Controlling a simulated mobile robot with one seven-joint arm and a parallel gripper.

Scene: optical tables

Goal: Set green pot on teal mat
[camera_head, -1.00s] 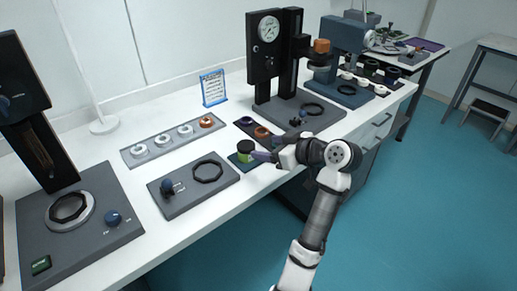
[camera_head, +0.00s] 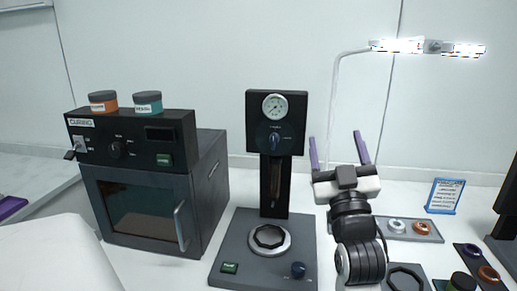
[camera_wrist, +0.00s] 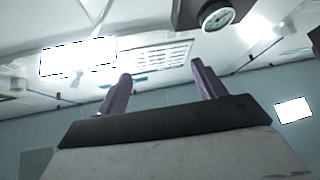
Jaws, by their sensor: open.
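The green pot (camera_head: 462,283), with its black lid, is at the bottom right edge of the head view. The frame edge cuts off its lower part. A sliver of the teal mat (camera_head: 438,284) shows beside it, but the pot's base is hidden, so its contact with the mat cannot be seen here. My gripper (camera_head: 337,140) is raised, with its purple fingers pointing up, well to the left of the pot. It is open and empty. In the wrist view my gripper (camera_wrist: 161,72) has its fingers spread with nothing between them.
A curing oven (camera_head: 140,180) with an orange pot (camera_head: 103,102) and a teal pot (camera_head: 148,103) on top stands at left. A gauge press (camera_head: 275,130) stands in the middle. A tray of rings (camera_head: 412,230) and a blue-framed sign (camera_head: 445,196) are at right.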

